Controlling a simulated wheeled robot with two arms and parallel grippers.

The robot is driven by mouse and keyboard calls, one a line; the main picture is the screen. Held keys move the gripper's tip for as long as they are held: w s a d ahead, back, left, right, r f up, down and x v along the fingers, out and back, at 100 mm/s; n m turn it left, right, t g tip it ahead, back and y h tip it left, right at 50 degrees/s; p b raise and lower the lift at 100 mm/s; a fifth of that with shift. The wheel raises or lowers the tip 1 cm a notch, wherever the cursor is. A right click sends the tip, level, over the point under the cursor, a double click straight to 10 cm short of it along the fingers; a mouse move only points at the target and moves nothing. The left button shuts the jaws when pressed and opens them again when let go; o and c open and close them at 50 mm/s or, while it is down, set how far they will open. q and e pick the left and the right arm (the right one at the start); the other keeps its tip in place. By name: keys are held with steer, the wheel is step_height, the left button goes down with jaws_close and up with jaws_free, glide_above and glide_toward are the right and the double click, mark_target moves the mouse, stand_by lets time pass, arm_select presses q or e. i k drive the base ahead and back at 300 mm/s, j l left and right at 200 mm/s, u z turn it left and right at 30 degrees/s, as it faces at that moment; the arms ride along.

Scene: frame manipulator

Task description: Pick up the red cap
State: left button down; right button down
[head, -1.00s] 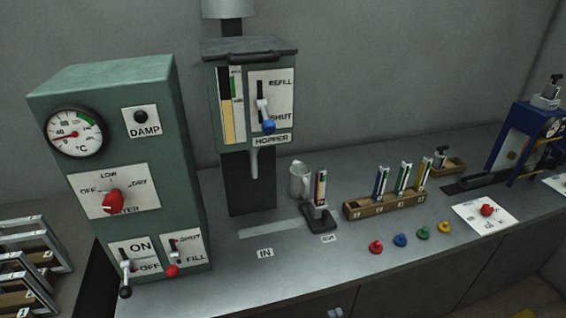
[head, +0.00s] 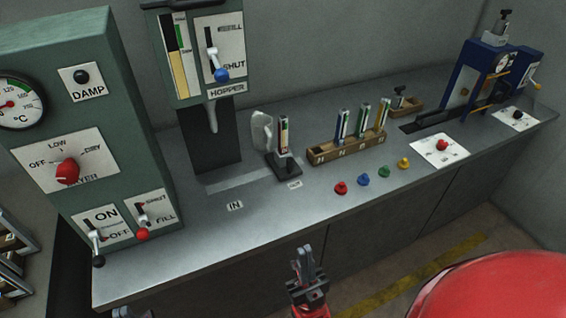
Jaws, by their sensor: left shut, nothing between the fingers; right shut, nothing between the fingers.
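A small red cap (head: 341,188) stands on the grey counter, leftmost in a row with a blue cap (head: 363,180), a green cap (head: 384,172) and a yellow cap (head: 404,163). Another red, knob-like piece (head: 442,145) sits on a white card (head: 456,155) further right. My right gripper (head: 306,258) is shut and empty, pointing up in front of the counter's front edge, below and left of the red cap in the picture. Only a dark tip of my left gripper (head: 130,313) shows at the bottom edge; it is shut and empty, far from the caps.
A wooden rack (head: 347,149) with several upright vials stands behind the caps. A small stand with a vial (head: 284,165) and a pale jug (head: 262,132) are left of it. Green machines with levers fill the left; a blue press (head: 478,80) stands right. The counter before the caps is clear.

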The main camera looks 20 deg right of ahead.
mark_target(341, 189)
steer(key=z, duration=1.15)
